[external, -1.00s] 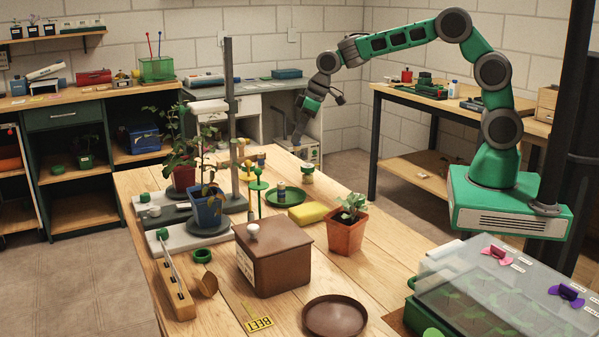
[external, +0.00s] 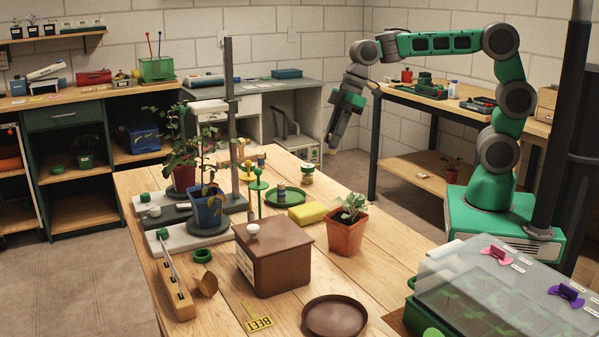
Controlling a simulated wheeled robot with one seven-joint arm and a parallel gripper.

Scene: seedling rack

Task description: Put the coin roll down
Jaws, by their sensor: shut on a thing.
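My gripper (external: 333,141) hangs from the raised arm, pointing down, past the far right edge of the wooden table (external: 385,250). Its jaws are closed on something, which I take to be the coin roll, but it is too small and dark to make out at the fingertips. The gripper looks higher than the tabletop and apart from everything on it. A green dish (external: 291,201) with a small cylinder (external: 280,190) on it stands on the table, below and left of the gripper. A small lidded jar (external: 307,174) stands behind the dish.
A yellow sponge (external: 308,213), a potted seedling (external: 346,235), a brown box (external: 272,262) and a brown saucer (external: 335,317) take up the table's middle and front. A dark-legged bench (external: 430,170) stands behind my arm. The table's right strip is bare.

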